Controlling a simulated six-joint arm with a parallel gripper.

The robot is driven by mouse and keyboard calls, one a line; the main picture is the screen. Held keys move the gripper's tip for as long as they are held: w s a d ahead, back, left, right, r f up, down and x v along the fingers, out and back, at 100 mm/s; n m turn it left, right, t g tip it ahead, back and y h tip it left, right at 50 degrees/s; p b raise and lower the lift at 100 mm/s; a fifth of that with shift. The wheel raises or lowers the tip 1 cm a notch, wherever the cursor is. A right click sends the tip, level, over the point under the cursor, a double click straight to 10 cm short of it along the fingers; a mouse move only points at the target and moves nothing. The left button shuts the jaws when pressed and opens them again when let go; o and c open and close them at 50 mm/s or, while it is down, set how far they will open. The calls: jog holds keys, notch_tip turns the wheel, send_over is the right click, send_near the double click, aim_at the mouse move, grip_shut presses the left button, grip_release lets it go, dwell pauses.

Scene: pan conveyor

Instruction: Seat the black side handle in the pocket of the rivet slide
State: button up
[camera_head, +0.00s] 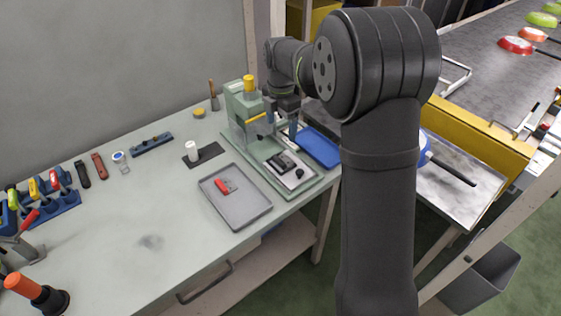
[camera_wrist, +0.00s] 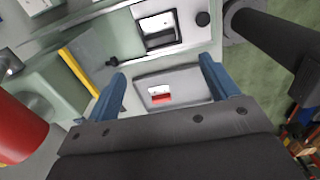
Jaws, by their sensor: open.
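The rivet slide (camera_head: 297,177) is a pale plate on the base of the green press (camera_head: 245,105); it also shows at the top of the wrist view (camera_wrist: 184,33). A black, frame-like piece (camera_head: 283,161), apparently the side handle, lies at its pocket; it shows in the wrist view as a dark outline around a pale middle (camera_wrist: 160,42). I cannot tell whether it sits fully down. My gripper (camera_wrist: 164,88) is open, its blue fingers wide apart with nothing between them. In the head view, it is beside the press, above the slide, partly hidden by my arm.
A grey tray (camera_head: 237,209) with a red piece (camera_head: 223,186) lies in front of the press. A blue tray (camera_head: 318,148) is right of it. A white cylinder (camera_head: 192,151) stands on a dark plate behind the grey tray. The front middle of the bench is clear.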

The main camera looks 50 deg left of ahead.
aim_at(280, 158)
notch_tip(280, 158, down, 13)
jog(key=shift+r, duration=0.2)
dwell(0.3)
jog(key=shift+c, duration=0.4)
jog(key=c, duration=1.1)
jog(key=shift+r, duration=0.1)
